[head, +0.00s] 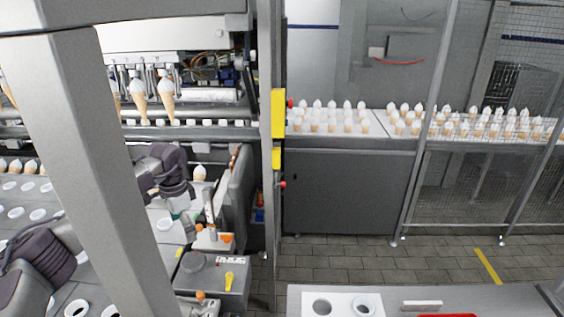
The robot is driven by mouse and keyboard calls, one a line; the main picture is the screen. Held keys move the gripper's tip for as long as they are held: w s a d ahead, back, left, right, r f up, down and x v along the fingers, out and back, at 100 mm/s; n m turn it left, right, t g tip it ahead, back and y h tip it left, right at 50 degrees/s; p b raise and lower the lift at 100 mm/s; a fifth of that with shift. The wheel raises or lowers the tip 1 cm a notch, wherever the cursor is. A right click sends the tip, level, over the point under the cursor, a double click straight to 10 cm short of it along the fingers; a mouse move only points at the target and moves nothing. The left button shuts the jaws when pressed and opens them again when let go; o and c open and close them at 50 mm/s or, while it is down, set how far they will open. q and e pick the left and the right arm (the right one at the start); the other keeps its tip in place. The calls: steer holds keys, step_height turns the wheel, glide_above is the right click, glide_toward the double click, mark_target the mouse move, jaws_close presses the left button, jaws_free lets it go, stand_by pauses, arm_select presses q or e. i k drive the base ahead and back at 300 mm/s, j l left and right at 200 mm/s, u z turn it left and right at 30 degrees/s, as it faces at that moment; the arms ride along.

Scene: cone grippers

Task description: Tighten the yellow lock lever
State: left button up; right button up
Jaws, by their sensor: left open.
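A small yellow lock lever (229,281) sits on top of a grey machine box (213,270) at the lower middle of the head view. My left gripper (188,228) is above and behind this box, up and to the left of the lever and apart from it. It is small in the picture; it is open, and I see nothing held in it. A grey post hides part of my left arm. My right gripper does not show.
Orange knobs (227,238) and a grey upright handle stand close to my left gripper. A thick grey post (85,150) crosses the left side. Ice cream cones (166,87) hang at the machine behind. A white tray with holes (343,305) lies at the bottom right.

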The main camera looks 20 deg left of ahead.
mark_target(229, 283)
steer(key=k+l, duration=0.25)
steer(key=k, duration=0.25)
steer(key=k+l, duration=0.2)
steer(key=k, duration=0.25)
steer(key=k+l, duration=0.25)
steer(key=k, duration=0.25)
